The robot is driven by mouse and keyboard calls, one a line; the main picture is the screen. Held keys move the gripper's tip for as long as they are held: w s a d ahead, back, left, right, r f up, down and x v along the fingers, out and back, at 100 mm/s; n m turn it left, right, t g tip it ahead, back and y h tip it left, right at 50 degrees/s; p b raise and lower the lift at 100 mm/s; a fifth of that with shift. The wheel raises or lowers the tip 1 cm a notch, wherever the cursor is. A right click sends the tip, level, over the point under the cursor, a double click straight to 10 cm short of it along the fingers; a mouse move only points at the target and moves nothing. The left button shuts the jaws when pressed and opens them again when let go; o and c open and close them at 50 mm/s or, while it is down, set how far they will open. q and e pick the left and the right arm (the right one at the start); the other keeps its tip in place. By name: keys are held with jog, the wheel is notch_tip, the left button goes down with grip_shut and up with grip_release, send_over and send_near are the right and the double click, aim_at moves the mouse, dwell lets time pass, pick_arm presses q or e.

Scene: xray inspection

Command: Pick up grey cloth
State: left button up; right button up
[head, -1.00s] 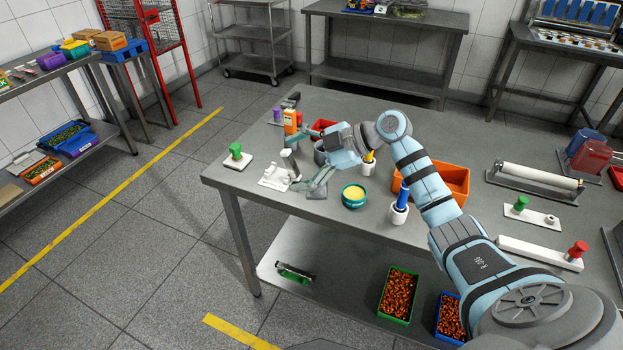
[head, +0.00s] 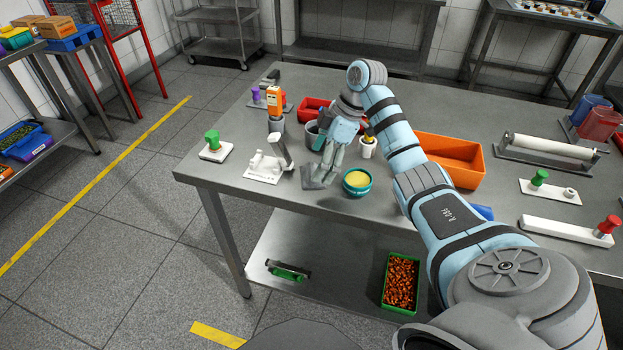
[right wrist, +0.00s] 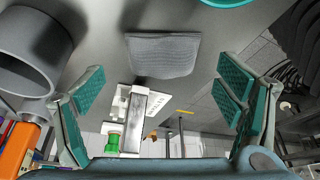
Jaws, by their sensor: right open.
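The grey cloth (head: 314,180) lies flat on the metal table near its front edge, left of the teal bowl (head: 357,181). In the right wrist view the cloth (right wrist: 163,55) is a small textured rectangle, lying ahead of and between the open fingers. My right gripper (head: 333,164) points down just above and behind the cloth, partly covering it in the head view. Its teal-padded fingers (right wrist: 160,92) are spread wide with nothing between them. I cannot tell the exact gap to the cloth. My left gripper is not in view.
A white fixture (head: 264,168) with an upright grey lever stands left of the cloth. A grey cup (head: 314,136) and an orange-topped device (head: 275,102) stand behind. A green-knobbed stamp (head: 212,146) sits at the left corner. An orange bin (head: 452,160) is to the right.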

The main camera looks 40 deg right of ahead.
jog(key=x, duration=0.2)
jog(key=shift+a+f, duration=0.1)
jog(key=shift+f, duration=0.3)
jog(key=shift+s+r, duration=0.15)
jog(key=shift+s, duration=0.05)
jog(key=shift+c, duration=0.2)
jog(key=shift+w, duration=0.1)
jog(key=c, duration=1)
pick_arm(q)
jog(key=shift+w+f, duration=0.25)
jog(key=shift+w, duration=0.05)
pick_arm(e)
jog(key=shift+r, duration=0.1)
